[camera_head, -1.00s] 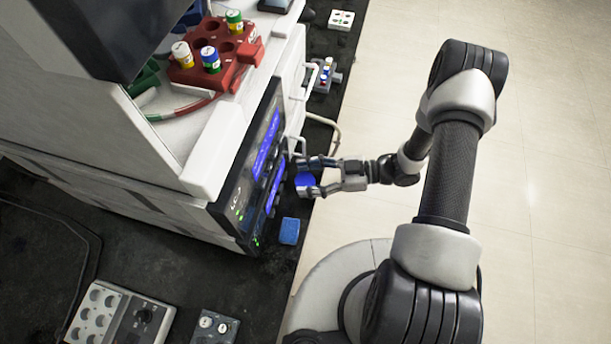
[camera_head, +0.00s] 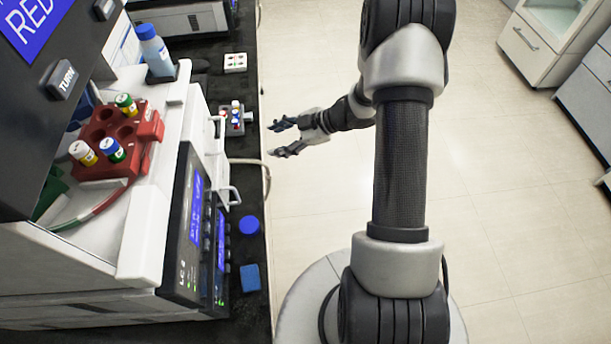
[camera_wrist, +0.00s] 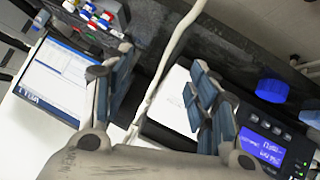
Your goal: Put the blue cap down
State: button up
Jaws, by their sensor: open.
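The blue cap (camera_head: 249,225) rests on the black bench top near its edge, beside the front of the instrument stack. It also shows in the wrist view (camera_wrist: 272,91), at the right and apart from the fingers. My gripper (camera_head: 277,139) is open and empty. It is out over the floor side of the bench edge, farther back than the cap. In the wrist view my two fingers (camera_wrist: 160,100) are spread wide with nothing between them.
A blue block (camera_head: 250,278) lies in front of the cap. A red rack (camera_head: 118,138) with several capped vials sits on the instrument stack, near a blue-capped bottle (camera_head: 155,50). A small vial holder (camera_head: 236,117) stands farther back on the bench. A cable (camera_head: 250,162) crosses the bench edge.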

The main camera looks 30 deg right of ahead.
jog(key=w+d+r+m+t+h, duration=0.1)
jog(key=w+d+r+h, duration=0.15)
jog(key=r, duration=0.25)
jog(key=w+d+r+m+t+h, duration=0.1)
jog(key=w+r+t+h, duration=0.15)
jog(key=r, duration=0.25)
jog(key=s+d+r+m+h, duration=0.2)
jog(key=r+m+h, duration=0.1)
jog(key=r, duration=0.3)
jog(key=s+d+r+m+h, duration=0.1)
jog(key=d+r+m+h, duration=0.15)
jog(key=r, duration=0.45)
jog(key=s+a+r+m+g+h, duration=0.1)
jog(key=s+a+r+m, duration=0.15)
jog(key=s, duration=0.45)
jog(key=s+a+r+m+g+h, duration=0.1)
jog(key=s+r+m, duration=0.15)
jog(key=s, duration=0.45)
jog(key=s+a+f+m+g+y, duration=0.1)
jog(key=s+a+y, duration=0.1)
jog(key=s+a, duration=0.3)
jog(key=s+a+m+g+y, duration=0.1)
jog(key=s+a, duration=0.4)
jog(key=s, duration=0.7)
jog(key=shift+a+f+g+y, duration=0.2)
jog(key=shift+f+g+y, duration=0.2)
jog(key=shift+g, duration=0.25)
jog(key=shift+m, duration=0.25)
